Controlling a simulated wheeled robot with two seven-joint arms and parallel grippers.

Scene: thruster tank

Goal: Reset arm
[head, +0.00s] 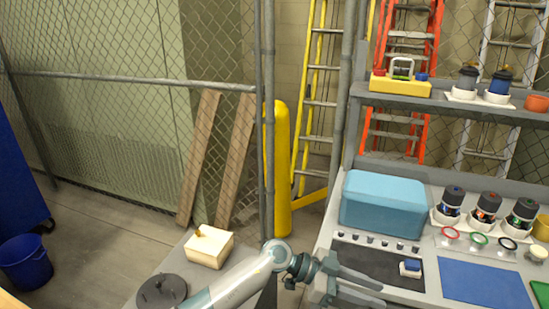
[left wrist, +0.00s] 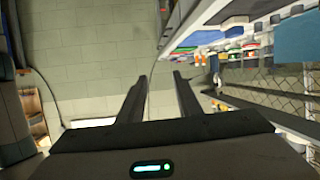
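My left arm comes in from the bottom of the head view, and its gripper (head: 360,287) is over the front left part of the workbench. Its two fingers are spread apart with nothing seen between them. In the left wrist view the gripper (left wrist: 160,85) shows two dark parallel fingers with a clear gap and only the wall behind. My right gripper is not in either view.
The workbench holds a teal box (head: 383,204), a dark mat (head: 375,262), a blue mat (head: 485,284) and several dark canisters (head: 486,207). A shelf (head: 450,102) stands above. A cream box (head: 210,247) lies left of my arm. A blue bucket (head: 26,262) is on the floor.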

